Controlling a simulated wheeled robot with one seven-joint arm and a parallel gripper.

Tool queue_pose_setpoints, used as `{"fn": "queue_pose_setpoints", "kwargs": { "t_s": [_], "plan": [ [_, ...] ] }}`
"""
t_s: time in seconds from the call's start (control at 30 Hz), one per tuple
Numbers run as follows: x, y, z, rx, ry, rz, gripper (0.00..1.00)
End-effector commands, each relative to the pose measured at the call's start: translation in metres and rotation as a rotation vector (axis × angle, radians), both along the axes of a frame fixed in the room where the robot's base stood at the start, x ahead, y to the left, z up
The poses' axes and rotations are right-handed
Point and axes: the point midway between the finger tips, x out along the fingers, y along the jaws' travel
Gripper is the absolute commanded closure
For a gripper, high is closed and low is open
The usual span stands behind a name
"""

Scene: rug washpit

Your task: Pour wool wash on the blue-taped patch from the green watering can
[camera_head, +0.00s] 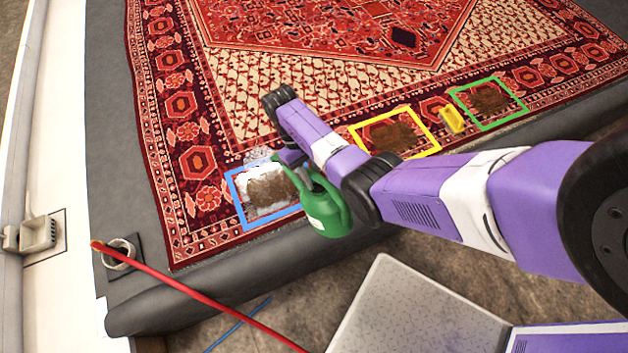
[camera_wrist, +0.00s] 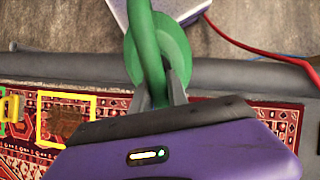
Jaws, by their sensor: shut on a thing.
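The green watering can (camera_head: 326,208) hangs in my gripper beside the right edge of the blue-taped patch (camera_head: 262,190) in the head view. In the wrist view my gripper (camera_wrist: 163,92) is shut on the can's handle, and the can (camera_wrist: 178,45) shows beyond the fingers. The can's upper part reaches left over the patch's right side. The patch has a brown stain with white, foam-like liquid over its left and upper parts. My arm hides part of the can's top in the head view. I cannot tell whether liquid is flowing now.
A yellow-taped patch (camera_head: 396,134), a yellow block (camera_head: 451,119) and a green-taped patch (camera_head: 489,103) lie farther right on the red rug (camera_head: 190,165). A grey padded edge (camera_head: 225,262) runs along the front. A red hose (camera_head: 190,292) crosses the lower left.

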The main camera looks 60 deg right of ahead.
Motion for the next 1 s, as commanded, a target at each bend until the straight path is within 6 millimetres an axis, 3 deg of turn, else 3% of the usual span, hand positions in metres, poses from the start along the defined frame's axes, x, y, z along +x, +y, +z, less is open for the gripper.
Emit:
{"fn": "queue_pose_setpoints", "kwargs": {
  "t_s": [1.0],
  "plan": [
    [0.025,-0.009,-0.027,0.051,0.157,0.000,1.00]
  ]
}}
